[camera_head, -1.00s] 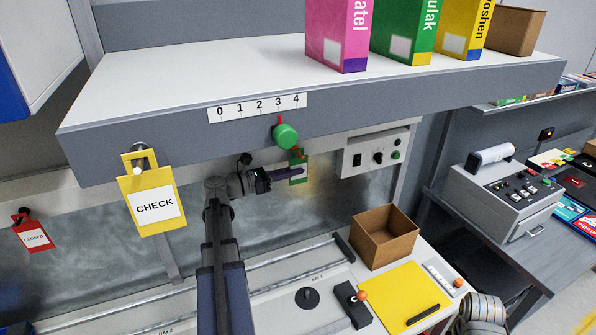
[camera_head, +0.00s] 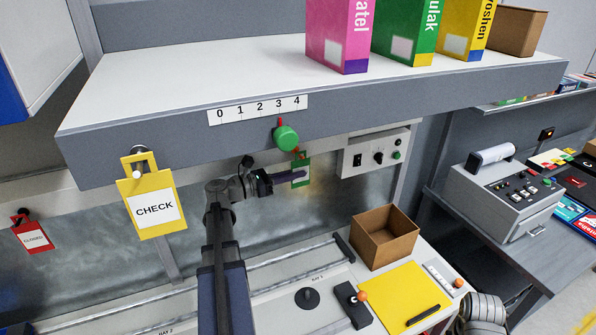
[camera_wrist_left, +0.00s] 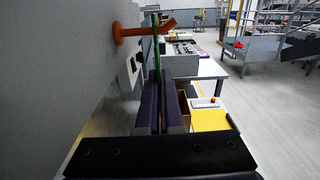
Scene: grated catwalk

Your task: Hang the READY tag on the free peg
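My left gripper (camera_head: 296,176) is shut on a green tag (camera_head: 303,166) with a pale label, below the shelf's front edge. The label's writing is too small to read. In the left wrist view the tag (camera_wrist_left: 157,60) shows edge-on, upright between the dark fingers. An orange peg (camera_wrist_left: 130,31) sticks out of the wall near the tag's top; I cannot tell whether it passes through the tag's opening. A yellow CHECK tag (camera_head: 153,206) hangs on a peg at the left, and a red CLOSED tag (camera_head: 34,237) hangs farther left. My right gripper is out of view.
The shelf (camera_head: 200,80) overhangs my left gripper, with a green knob (camera_head: 286,138) on its front. A control box (camera_head: 376,153) is on the wall right of the tag. An open cardboard box (camera_head: 384,236) and a yellow mat (camera_head: 400,297) are below on the bench.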

